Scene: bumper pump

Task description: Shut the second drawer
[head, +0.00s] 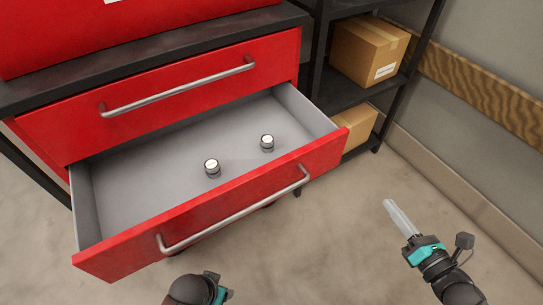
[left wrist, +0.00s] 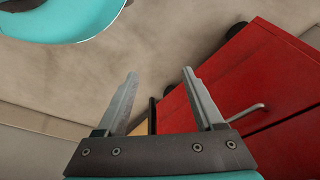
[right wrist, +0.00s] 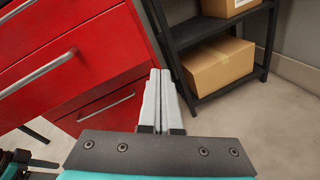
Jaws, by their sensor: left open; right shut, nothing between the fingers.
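The second drawer (head: 235,210) of the red cabinet stands pulled far out below the closed top drawer (head: 180,95). Its red front has a long silver handle (head: 235,210). Two small white-topped items (head: 212,168) stand inside on the grey floor. My right gripper (head: 392,207) is shut and empty, off to the right of the drawer front and apart from it. It also shows shut in the right wrist view (right wrist: 160,80). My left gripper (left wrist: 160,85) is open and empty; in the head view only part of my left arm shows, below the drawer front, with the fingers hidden.
A black shelf rack (head: 330,90) with cardboard boxes (head: 368,52) stands right of the cabinet. A wall with a wooden rail (head: 480,85) bounds the right side. The floor (head: 330,240) before the drawer is clear.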

